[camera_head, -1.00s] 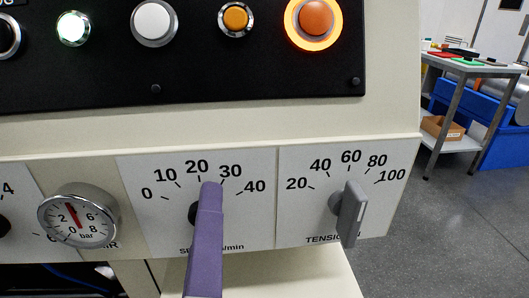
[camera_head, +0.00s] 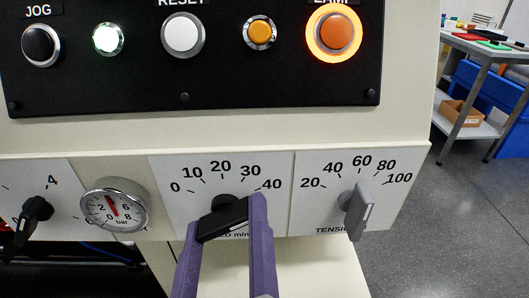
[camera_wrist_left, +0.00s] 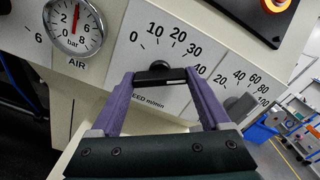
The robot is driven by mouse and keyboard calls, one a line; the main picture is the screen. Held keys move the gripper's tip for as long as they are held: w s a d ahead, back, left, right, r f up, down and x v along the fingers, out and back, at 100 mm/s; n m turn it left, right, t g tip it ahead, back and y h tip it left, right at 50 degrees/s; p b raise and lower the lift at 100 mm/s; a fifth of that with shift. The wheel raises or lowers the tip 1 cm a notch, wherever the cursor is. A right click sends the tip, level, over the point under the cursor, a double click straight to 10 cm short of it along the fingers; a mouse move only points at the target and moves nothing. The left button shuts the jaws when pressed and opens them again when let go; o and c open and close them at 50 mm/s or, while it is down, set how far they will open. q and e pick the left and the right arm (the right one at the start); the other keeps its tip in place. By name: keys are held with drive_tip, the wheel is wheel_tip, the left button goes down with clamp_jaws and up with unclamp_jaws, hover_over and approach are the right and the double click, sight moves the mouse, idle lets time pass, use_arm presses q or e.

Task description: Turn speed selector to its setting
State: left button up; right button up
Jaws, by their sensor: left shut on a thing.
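The speed selector (camera_head: 222,217) is a black bar knob on a white dial plate marked 0 to 40, with "m/min" partly hidden below. My left gripper (camera_head: 225,219) has purple fingers, one at each end of the bar, and is shut on it. The bar slants from lower left to upper right, its right end towards the 40 side; which end is the pointer I cannot tell. In the left wrist view the selector (camera_wrist_left: 160,72) sits between the two fingertips of my left gripper (camera_wrist_left: 158,80). My right gripper is not in view.
The grey tension knob (camera_head: 358,209) stands out just right of the speed dial. A round pressure gauge (camera_head: 114,206) is on its left, with another black knob (camera_head: 36,210) beyond. A black button panel (camera_head: 215,75) is above. Grey floor lies open at the right.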

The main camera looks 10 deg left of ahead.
use_arm(q)
drive_tip(key=shift+f, duration=0.1)
idle(0.5)
drive_tip(key=o, duration=1.2)
drive_tip(key=b+v, duration=0.1)
drive_tip(key=v, duration=0.9)
